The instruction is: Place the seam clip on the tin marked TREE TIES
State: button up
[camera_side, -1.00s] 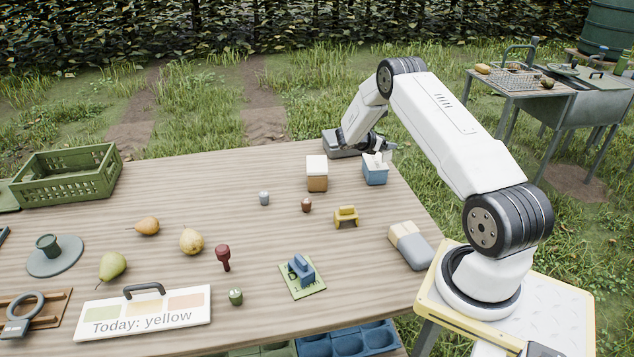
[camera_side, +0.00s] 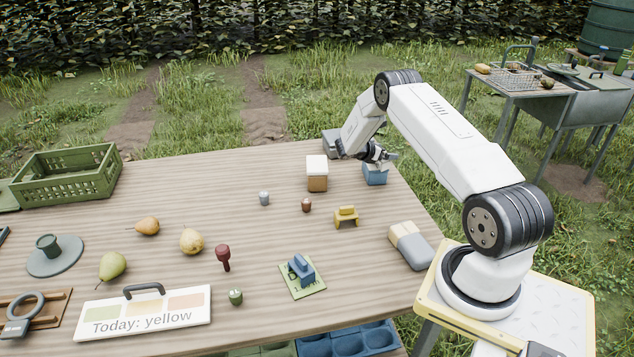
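My gripper (camera_side: 386,157) is low over the blue box-shaped container (camera_side: 375,176) at the table's far right corner and covers much of its top. The fingers are small and partly hidden, so I cannot tell whether they are open or hold something. A small yellow clip-like piece (camera_side: 346,215) stands on the table nearer the camera, apart from my gripper; I cannot tell whether it is the seam clip. A brown box-shaped container with a white top (camera_side: 317,174) stands left of the blue one. I cannot read TREE TIES on either container.
A blue-handled tool (camera_side: 302,270) lies on a green card. A grey-and-beige block (camera_side: 410,245) lies by the right edge. Small cups, pears, a sign (camera_side: 145,312) and a green crate (camera_side: 67,175) are further left.

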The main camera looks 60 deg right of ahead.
jog(key=shift+r, duration=0.2)
jog(key=v, duration=1.2)
jog(key=shift+w+a, duration=0.1)
dwell(0.5)
jog(key=s+a+r+m+t+y, duration=0.2)
jog(key=s+a+r+m+y, duration=0.1)
jog(key=a, duration=0.9)
jog(key=s+a+r+m+t+y, duration=0.2)
jog(key=s+a+m+y, duration=0.3)
jog(key=a, duration=0.8)
jog(key=s+a+r+m+t+y, duration=0.3)
jog(key=s+a+m+y, duration=0.1)
jog(key=a, duration=0.9)
jog(key=shift+a+r+m+t, duration=0.25)
jog(key=shift+r+m+t, duration=0.05)
jog(key=shift+m, duration=0.4)
